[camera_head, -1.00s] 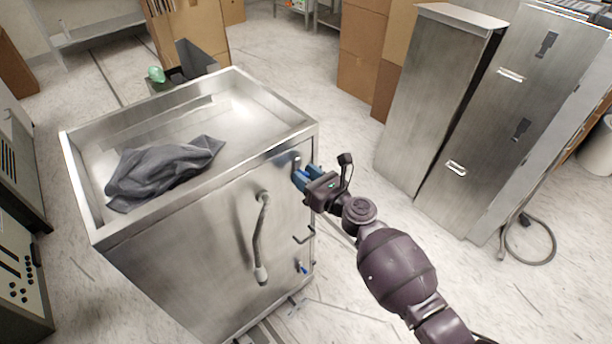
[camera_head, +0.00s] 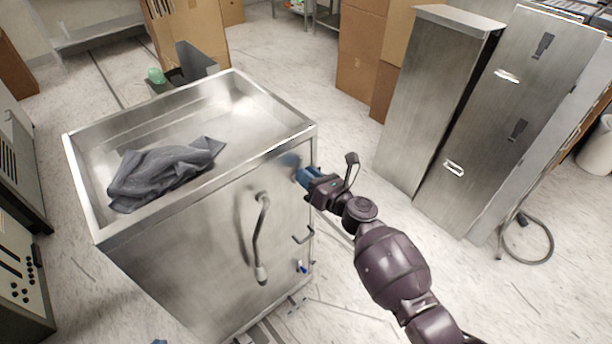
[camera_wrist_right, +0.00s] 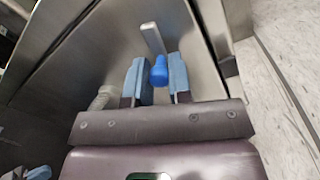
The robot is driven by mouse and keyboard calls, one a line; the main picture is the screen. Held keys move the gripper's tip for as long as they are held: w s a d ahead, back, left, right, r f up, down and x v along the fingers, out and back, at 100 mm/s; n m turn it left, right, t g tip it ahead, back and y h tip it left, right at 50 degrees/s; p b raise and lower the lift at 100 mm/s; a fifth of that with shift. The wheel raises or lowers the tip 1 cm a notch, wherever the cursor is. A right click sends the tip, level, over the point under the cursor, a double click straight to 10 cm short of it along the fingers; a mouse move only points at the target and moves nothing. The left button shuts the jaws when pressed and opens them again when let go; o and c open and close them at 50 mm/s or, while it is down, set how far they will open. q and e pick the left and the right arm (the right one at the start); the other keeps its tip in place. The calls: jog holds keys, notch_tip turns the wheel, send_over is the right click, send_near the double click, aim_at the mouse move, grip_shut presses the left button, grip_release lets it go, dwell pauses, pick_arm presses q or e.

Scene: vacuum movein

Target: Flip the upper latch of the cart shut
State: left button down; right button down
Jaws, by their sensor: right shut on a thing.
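The metal cart (camera_head: 190,270) stands left of centre with its door side facing me. Its upper latch is near the top right corner of the door. In the right wrist view the latch shows as a metal lever (camera_wrist_right: 152,38) with a blue knob (camera_wrist_right: 159,72). My right gripper (camera_head: 298,168) is at this latch, reaching in from the right. Its blue fingers (camera_wrist_right: 160,82) stand on both sides of the knob and are shut on it. The fingers hide much of the latch in the head view.
A curved door handle (camera_head: 261,235) and a lower latch with a blue end (camera_head: 302,266) are on the same cart side. A grey cloth (camera_head: 165,172) lies in the cart's top tray. Tall metal cabinets (camera_head: 430,110) stand at the right, with open floor before them.

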jog(key=m, duration=0.2)
jog(key=p, duration=0.1)
jog(key=shift+w+d+m, duration=0.25)
jog(key=shift+d+m, duration=0.05)
jog(key=shift+m, duration=0.1)
jog(key=shift+w+d+f+m+t+p, duration=0.2)
jog(key=shift+f+m+p, duration=0.25)
jog(key=shift+m, duration=1.45)
jog(key=shift+w+d+f+m+t+p, duration=0.2)
jog(key=shift+f+m+p, duration=0.25)
jog(key=shift+m, duration=1.45)
jog(key=shift+w+d+f+m+t+p, duration=0.1)
jog(key=shift+d+f+m+p, duration=0.25)
jog(key=shift+m, duration=1.55)
jog(key=shift+a+f, duration=0.1)
jog(key=shift+f, duration=0.1)
jog(key=c, duration=1)
grip_release()
jog(key=shift+c, duration=0.2)
